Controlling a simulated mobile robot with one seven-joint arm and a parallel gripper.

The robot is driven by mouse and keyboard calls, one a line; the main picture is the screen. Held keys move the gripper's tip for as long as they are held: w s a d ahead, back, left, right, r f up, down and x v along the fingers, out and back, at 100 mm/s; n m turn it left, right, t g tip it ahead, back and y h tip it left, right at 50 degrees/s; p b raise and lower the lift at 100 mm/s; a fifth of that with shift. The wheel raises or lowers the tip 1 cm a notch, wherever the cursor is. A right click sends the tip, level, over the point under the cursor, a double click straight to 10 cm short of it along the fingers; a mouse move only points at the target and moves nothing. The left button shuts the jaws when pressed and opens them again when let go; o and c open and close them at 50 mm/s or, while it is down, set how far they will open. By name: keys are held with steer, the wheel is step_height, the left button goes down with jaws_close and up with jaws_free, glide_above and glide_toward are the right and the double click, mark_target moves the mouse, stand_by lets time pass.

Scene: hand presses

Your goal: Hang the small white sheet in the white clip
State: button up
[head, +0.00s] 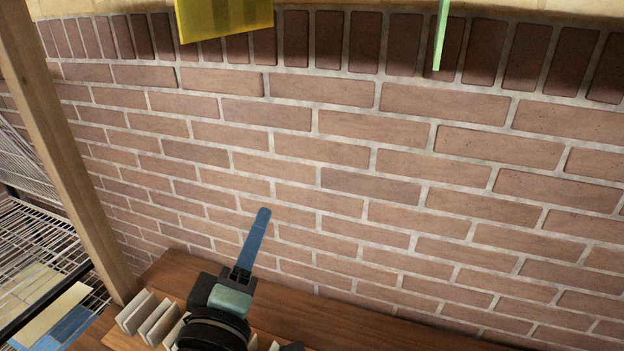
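My gripper (261,215) reaches up from the bottom of the head view, in front of the brick wall. Its long blue finger part is seen edge-on, so I cannot tell whether it is open or shut, and no sheet shows at its tip. Several small pale upright pieces (135,312) stand on the wooden surface just left of my gripper. I cannot tell whether any sheet is among them. I cannot identify the small white sheet or the white clip in this view.
A yellow sheet (225,18) and a thin green sheet (441,35) hang at the top edge. A wooden post (65,150) and a wire rack (25,235) with a cream sheet (52,312) are at left. The wooden tabletop (390,335) right of my gripper looks clear.

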steer(key=s+d+r+m+t, duration=0.15)
steer(key=r+m, duration=0.25)
steer(key=r, duration=0.4)
steer(key=s+d+r+m+t, duration=0.1)
steer(key=d+r+m+t, duration=0.15)
steer(key=r, duration=0.65)
steer(key=s+d+r+m+t+y, duration=0.1)
steer(key=s+r+m+t, duration=0.1)
steer(key=s+r, duration=0.2)
steer(key=s+d+r+m+t+y, duration=0.2)
steer(key=s+r, duration=0.3)
steer(key=r, duration=0.5)
steer(key=shift+s+d+r+m, duration=0.2)
steer(key=shift+s+r+m, duration=0.1)
steer(key=shift+m, duration=0.35)
step_height(320, 180, up, 3)
steer(key=p, duration=0.3)
steer(key=shift+w, duration=0.1)
